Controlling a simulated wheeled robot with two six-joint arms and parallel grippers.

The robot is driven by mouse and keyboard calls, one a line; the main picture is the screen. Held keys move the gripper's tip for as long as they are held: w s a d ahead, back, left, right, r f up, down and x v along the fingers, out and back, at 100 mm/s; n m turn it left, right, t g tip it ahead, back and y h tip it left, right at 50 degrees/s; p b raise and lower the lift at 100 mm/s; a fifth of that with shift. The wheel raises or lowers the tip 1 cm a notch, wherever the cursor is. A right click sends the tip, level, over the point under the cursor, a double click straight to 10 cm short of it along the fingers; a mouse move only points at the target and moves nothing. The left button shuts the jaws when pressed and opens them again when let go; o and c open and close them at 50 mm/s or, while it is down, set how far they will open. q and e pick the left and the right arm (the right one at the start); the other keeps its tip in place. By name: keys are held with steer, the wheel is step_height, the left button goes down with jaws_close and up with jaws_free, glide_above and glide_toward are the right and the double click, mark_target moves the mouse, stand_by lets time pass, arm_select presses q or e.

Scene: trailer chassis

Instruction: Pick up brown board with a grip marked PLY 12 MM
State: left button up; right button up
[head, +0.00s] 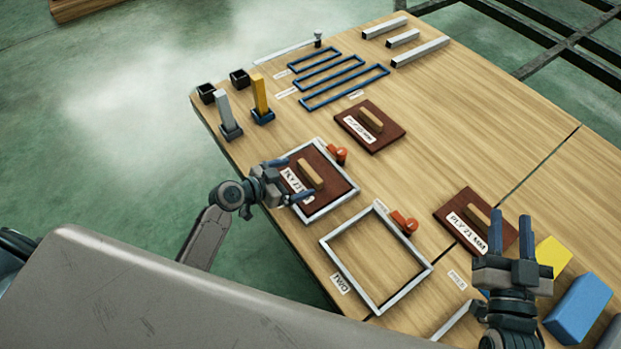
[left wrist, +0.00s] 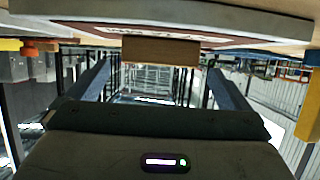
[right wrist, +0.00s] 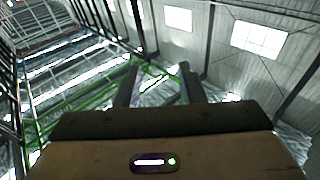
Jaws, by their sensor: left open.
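A brown board (head: 327,181) with a light wooden grip (head: 311,174) lies inside a grey metal frame on the table. Its white label starts with PLY, but my left gripper partly hides it, so I cannot read the full number. My left gripper (head: 296,178) is open at the left edge of this board, beside the grip and not closed on it. In the left wrist view the wooden grip (left wrist: 160,51) shows between the spread fingers, upside down. My right gripper (head: 511,236) is open and empty, fingers pointing up, near the board marked PLY 21 MM (head: 466,205).
Another brown board (head: 384,115) with a grip lies farther back. An empty grey frame (head: 334,255) lies in front. Orange-red clamps (head: 404,222) sit by the frames. Blue frames (head: 345,88), grey bars and upright blocks (head: 260,95) stand behind; yellow and blue blocks (head: 580,308) lie at right.

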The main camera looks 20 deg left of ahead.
mark_target(307, 172)
arm_select(q)
steer(key=x, duration=0.6)
steer(key=shift+r, duration=0.2)
steer(key=shift+w+f, duration=0.1)
steer(key=shift+w, duration=0.05)
steer(key=c, duration=0.9)
steer(key=shift+c, duration=0.2)
arm_select(e)
steer(key=shift+r+t, duration=0.5)
steer(key=shift+r, duration=0.45)
steer(key=shift+f, duration=0.1)
